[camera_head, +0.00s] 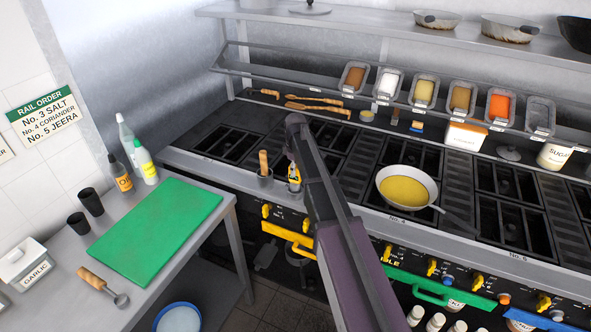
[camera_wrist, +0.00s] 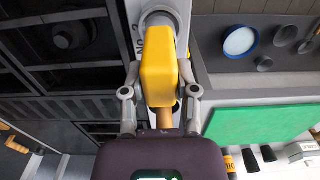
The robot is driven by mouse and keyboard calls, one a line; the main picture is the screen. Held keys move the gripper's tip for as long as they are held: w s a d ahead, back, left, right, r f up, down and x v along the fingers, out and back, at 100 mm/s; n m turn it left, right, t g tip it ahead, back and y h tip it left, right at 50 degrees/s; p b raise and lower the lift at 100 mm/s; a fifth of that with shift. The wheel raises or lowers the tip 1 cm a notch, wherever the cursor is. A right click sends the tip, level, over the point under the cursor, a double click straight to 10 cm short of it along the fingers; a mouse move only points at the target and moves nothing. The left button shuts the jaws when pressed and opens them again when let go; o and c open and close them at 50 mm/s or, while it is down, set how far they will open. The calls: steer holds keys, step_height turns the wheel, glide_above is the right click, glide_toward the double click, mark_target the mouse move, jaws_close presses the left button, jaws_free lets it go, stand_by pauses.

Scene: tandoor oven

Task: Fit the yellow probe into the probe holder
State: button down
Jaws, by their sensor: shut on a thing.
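The yellow probe (camera_wrist: 158,72) is a rounded block held between the two fingers of my gripper (camera_wrist: 161,92) in the wrist view. In the head view, a bit of the yellow probe (camera_head: 294,171) shows at my gripper (camera_head: 294,182), above the front ledge of the range. A round grey fitting (camera_wrist: 161,18), which looks like the probe holder, lies at the probe's far end in the wrist view. The probe overlaps it there; I cannot tell whether it is inside or only in front. My arm hides part of this spot in the head view.
A small grey cup (camera_head: 264,179) with a wooden-handled tool (camera_head: 263,160) stands close left of my gripper. A pan (camera_head: 408,190) of yellow food sits on the range to the right. A green board (camera_head: 155,228) and bottles are on the left table.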

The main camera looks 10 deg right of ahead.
steer(key=shift+f+b, duration=1.55)
steer(key=shift+c, duration=1.5)
jaws_free()
steer(key=shift+r, duration=0.1)
steer(key=shift+r+p, duration=3.95)
steer(key=shift+p, duration=0.1)
steer(key=s+f+m+b, duration=0.2)
steer(key=s+m, duration=0.3)
steer(key=s, duration=0.9)
steer(key=s+f+m+b, duration=0.3)
steer(key=s+m, duration=0.2)
steer(key=s, duration=1)
steer(key=shift+m, duration=0.4)
